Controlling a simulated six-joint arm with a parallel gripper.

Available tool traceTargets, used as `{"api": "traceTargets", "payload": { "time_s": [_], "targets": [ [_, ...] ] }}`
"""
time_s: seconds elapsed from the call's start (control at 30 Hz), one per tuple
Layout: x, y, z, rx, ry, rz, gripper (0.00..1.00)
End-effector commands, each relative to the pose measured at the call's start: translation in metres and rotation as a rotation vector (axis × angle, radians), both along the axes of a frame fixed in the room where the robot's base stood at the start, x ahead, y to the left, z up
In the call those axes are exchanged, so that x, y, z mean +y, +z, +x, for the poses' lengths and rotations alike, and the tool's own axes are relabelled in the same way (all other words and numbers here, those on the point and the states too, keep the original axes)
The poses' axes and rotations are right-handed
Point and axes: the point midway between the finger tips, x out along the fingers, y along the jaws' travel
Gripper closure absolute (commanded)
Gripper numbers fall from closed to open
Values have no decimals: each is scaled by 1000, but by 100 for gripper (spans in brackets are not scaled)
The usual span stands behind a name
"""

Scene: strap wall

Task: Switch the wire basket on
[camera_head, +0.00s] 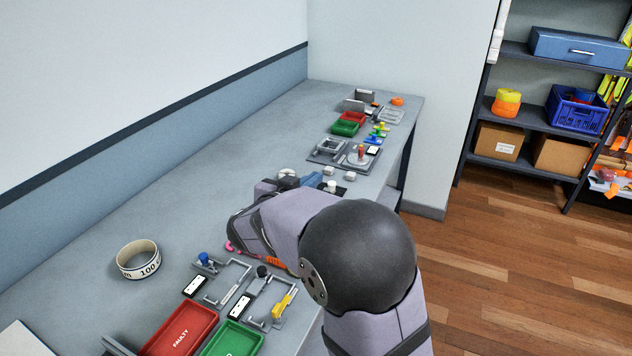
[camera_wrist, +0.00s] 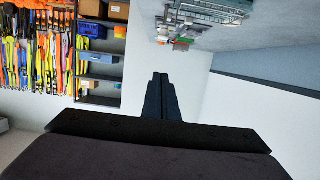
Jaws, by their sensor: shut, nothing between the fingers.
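My gripper (camera_wrist: 160,77) is shut and empty in the wrist view, its dark fingers together and pointing away over the scene. In the head view my arm hides it. On the near bench are metal bracket fixtures: one with a blue knob (camera_head: 204,258), one with a black knob (camera_head: 262,271), and one with a yellow lever (camera_head: 283,304). White label plates (camera_head: 195,286) lie beside them, their print too small to read. Farther along, another fixture has a red-topped part (camera_head: 361,152) on a round base.
A red tray (camera_head: 181,328) marked FAULTY and a green tray (camera_head: 233,341) stand at the front of the bench (camera_head: 85,300). A tape roll (camera_head: 138,260) lies to their left. Small red and green bins (camera_head: 344,128) stand farther back. Shelves with a blue crate (camera_head: 577,107) stand at right.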

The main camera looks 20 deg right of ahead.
Motion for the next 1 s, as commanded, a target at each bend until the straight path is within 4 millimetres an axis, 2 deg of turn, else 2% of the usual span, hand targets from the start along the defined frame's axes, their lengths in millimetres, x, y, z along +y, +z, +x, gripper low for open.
{"api": "traceTargets", "payload": {
  "time_s": [0.53, 0.7, 1.0],
  "targets": [
    [-64, -21, 62, 3, -2, -1, 100],
    [-61, -46, 60, 3, 2, 0, 100],
    [-61, -61, 60, 1, 1, -1, 100]
  ]
}}
